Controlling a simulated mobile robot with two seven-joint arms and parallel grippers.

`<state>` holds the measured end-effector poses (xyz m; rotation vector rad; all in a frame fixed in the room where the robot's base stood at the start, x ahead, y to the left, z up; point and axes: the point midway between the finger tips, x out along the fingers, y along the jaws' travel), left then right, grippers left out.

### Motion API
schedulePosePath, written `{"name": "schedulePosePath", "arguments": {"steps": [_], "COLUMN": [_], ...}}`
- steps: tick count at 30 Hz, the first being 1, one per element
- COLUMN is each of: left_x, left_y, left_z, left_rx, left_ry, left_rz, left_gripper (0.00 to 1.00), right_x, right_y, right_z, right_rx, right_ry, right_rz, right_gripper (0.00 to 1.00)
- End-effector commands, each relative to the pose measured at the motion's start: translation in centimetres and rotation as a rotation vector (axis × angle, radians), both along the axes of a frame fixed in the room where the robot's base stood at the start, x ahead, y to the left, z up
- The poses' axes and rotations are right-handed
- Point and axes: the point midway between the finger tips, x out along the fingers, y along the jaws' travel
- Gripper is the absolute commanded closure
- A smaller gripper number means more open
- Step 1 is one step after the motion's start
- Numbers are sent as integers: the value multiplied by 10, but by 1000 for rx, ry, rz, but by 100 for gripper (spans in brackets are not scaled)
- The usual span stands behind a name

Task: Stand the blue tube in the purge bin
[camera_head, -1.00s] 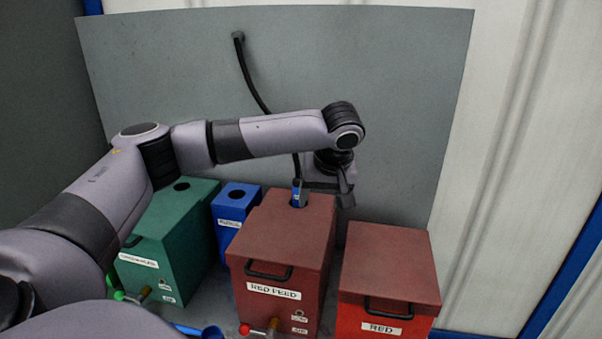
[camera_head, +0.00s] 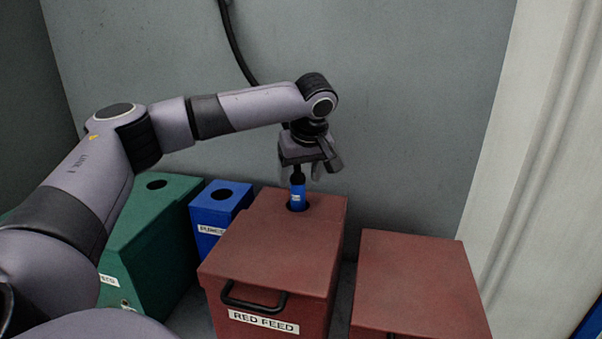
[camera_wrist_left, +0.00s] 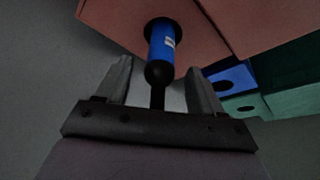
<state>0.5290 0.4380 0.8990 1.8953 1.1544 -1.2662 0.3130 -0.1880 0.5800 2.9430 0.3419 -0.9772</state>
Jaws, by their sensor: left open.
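The blue tube (camera_head: 297,196) stands upright in the round hole in the lid of the red feed bin, its black upper end above the lid. My left gripper (camera_head: 305,174) is open and pointing down over it. In the left wrist view the blue tube (camera_wrist_left: 162,42), with its black knob and thin stem, lies between the two spread fingers, with gaps on both sides. The purge bin (camera_head: 210,226) is the small blue box left of the red feed bin. Its lid has an empty-looking dark round hole. My right gripper is not in view.
The red feed bin (camera_head: 270,240) has a black front handle. A green bin (camera_head: 150,235) with a hole stands left of the purge bin. Another red bin (camera_head: 415,270) stands at the right. A black hose (camera_head: 235,45) hangs before the grey wall panel, partly behind my arm.

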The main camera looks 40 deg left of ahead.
Motion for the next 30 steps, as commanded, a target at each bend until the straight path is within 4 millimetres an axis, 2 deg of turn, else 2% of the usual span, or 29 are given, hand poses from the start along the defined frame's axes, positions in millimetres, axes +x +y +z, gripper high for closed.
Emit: {"name": "schedulePosePath", "arguments": {"steps": [3, 9, 14, 22, 23, 28, 30], "left_x": [3, 8, 10, 10, 10, 10, 10], "left_y": [7, 16, 19, 19, 19, 19, 19], "left_z": [-18, -42, -51, -52, -52, -52, -51], "left_rx": [1, 1, 0, 0, 0, 0, 0], "left_ry": [2, 1, 0, 0, 0, 0, -1], "left_rz": [2, 2, 0, -1, -1, -1, 0], "left_gripper": [33, 33, 33, 33, 40, 95, 98], "right_x": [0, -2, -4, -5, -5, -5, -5], "right_y": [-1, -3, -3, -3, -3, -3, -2], "right_z": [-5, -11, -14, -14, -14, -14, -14], "right_rx": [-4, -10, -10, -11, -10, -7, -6], "right_ry": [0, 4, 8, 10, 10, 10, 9], "right_rz": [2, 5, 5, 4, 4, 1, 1], "right_gripper": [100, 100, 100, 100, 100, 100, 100]}}
